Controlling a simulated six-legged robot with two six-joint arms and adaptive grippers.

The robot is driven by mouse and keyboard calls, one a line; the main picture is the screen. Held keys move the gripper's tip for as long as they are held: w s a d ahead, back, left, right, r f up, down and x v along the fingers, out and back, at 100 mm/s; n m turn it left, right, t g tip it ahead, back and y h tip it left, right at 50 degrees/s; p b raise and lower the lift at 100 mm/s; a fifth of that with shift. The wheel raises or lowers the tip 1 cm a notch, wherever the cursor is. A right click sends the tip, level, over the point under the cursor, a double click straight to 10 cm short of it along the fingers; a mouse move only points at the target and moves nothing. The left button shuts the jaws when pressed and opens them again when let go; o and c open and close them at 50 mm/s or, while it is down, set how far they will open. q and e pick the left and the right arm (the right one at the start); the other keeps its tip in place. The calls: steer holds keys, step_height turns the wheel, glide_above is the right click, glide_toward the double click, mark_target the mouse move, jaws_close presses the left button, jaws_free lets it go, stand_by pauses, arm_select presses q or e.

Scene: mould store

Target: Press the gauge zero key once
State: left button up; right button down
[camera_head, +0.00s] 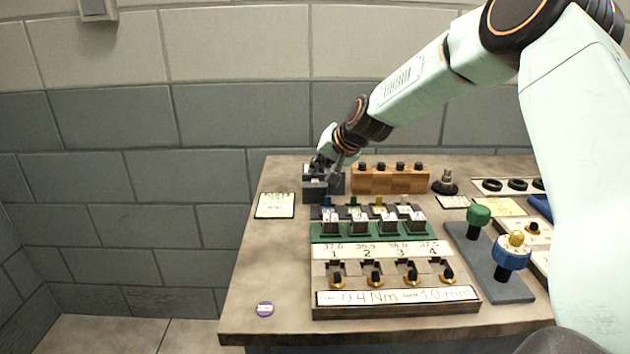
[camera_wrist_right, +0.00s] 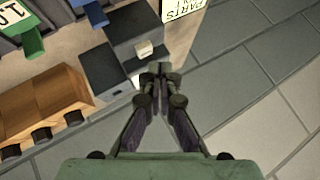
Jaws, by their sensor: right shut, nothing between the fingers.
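The gauge (camera_head: 316,193) is a small dark grey block at the back left of the bench. In the right wrist view the gauge (camera_wrist_right: 131,30) shows a small cream key (camera_wrist_right: 144,49), which I take to be the zero key. My right gripper (camera_head: 331,177) is over the gauge, fingers shut and empty. In the right wrist view the gripper (camera_wrist_right: 160,70) has its fingertips just below and to the right of the key. I cannot tell whether they touch the gauge. My left gripper is not in view.
A wooden block (camera_head: 390,181) with dark knobs stands right of the gauge. A card (camera_head: 275,205) lies to its left. In front is a numbered rack (camera_head: 395,297). A green knob (camera_head: 479,214) and a blue knob (camera_head: 511,255) stand at right. The front left bench is mostly clear around a purple disc (camera_head: 265,309).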

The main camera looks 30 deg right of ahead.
steer(key=shift+f, duration=0.1)
steer(key=shift+f, duration=0.3)
steer(key=shift+f+b, duration=0.45)
steer(key=shift+b, duration=0.25)
stand_by(0.4)
steer(key=shift+s+a+f, duration=0.1)
steer(key=shift+s+f, duration=0.15)
steer(key=shift+f, duration=0.1)
stand_by(0.6)
steer(key=shift+r, duration=0.1)
steer(key=shift+w+r+p, duration=0.25)
steer(key=shift+r+p, duration=0.5)
steer(key=shift+r, duration=0.35)
